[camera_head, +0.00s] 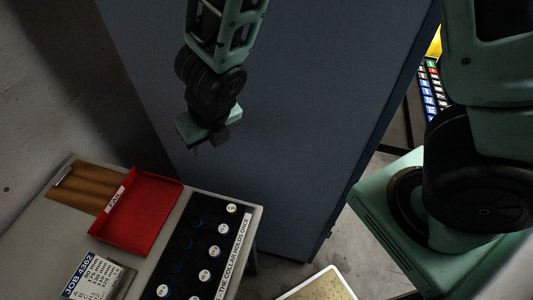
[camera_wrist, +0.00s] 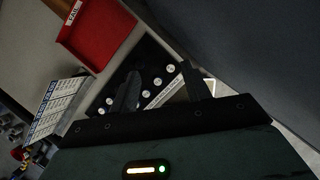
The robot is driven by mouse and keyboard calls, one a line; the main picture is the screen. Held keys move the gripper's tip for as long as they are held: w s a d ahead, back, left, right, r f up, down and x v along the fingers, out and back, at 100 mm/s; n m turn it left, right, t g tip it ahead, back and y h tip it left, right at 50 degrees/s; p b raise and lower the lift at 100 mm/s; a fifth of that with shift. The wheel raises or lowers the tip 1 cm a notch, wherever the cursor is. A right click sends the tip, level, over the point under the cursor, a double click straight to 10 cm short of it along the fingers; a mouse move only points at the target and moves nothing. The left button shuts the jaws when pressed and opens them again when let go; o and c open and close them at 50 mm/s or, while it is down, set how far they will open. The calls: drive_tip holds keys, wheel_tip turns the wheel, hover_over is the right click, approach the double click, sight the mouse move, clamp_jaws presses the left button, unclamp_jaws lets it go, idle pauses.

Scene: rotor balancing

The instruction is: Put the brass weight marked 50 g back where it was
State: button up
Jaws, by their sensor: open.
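I cannot make out a brass weight marked 50 g in either view. A black board (camera_head: 179,238) lies on the table in the head view, with a row of dark recesses ringed in blue and a row of white round labels. Their figures are too small to read. The board also shows in the wrist view (camera_wrist: 151,58), partly hidden behind my fingers. My gripper (camera_head: 209,143) is open and hangs above and beyond the table, in front of the blue-grey panel. In the wrist view its fingers (camera_wrist: 162,86) stand apart with nothing seen between them.
A red tray (camera_head: 160,226) sits left of the board, beside a brown wooden piece (camera_head: 83,187). A printed job card (camera_head: 96,279) stands at the front left. A large blue-grey panel (camera_head: 300,90) rises behind the table. A pale-rimmed tray (camera_head: 335,274) shows at the bottom.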

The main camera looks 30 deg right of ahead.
drive_tip(key=s+d+r+m+g, duration=0.2)
drive_tip(key=s+r+m, duration=0.3)
drive_tip(key=m, duration=1)
drive_tip(key=s+d+r+m+g, duration=0.1)
drive_tip(key=s+d+r+m, duration=0.2)
drive_tip(key=s+m, duration=0.9)
wheel_tip(320, 180, up, 2)
drive_tip(key=m, duration=0.3)
drive_tip(key=shift+r+g, duration=0.2)
drive_tip(key=shift+g, duration=0.2)
wheel_tip(320, 180, down, 7)
drive_tip(key=b, duration=0.7)
drive_tip(key=shift+f, duration=0.15)
